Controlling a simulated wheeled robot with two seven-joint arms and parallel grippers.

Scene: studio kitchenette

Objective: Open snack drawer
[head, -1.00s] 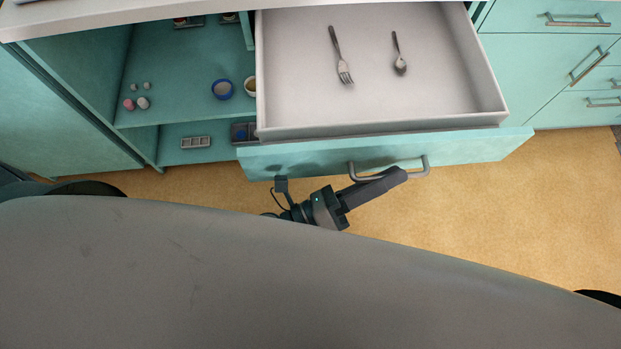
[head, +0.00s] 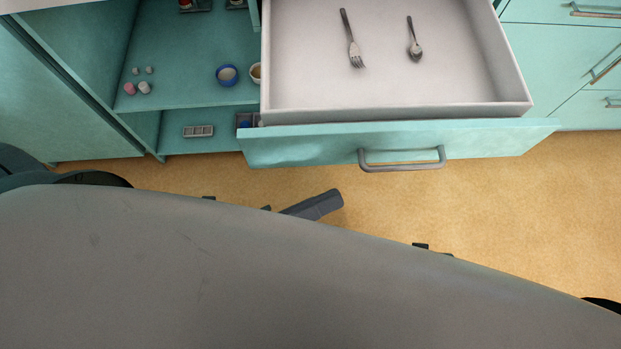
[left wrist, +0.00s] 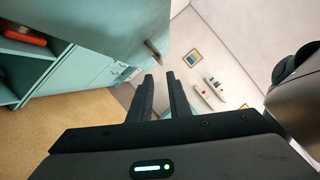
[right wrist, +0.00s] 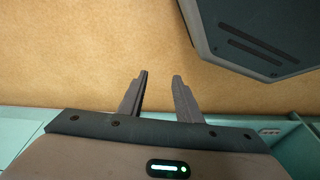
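The snack drawer (head: 195,0) is not labelled in view; the one pulled out is a teal-fronted drawer (head: 290,148) with a pale interior holding a fork (head: 352,40) and a spoon (head: 414,40). Its grey bar handle (head: 402,165) is free of any gripper. My left gripper (head: 330,200) is below and left of the handle, apart from it, partly hidden by my body. In the left wrist view its fingers (left wrist: 160,80) stand apart with nothing between them, near the handle (left wrist: 153,50). In the right wrist view my right gripper (right wrist: 160,78) is open and empty above the floor.
Left of the drawer is an open teal cabinet with a blue-rimmed bowl (head: 227,75), small pink and white items (head: 137,88) and a grey tray (head: 198,131). Closed drawers (head: 560,60) stand at right. The wooden floor (head: 500,200) before the drawer is clear.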

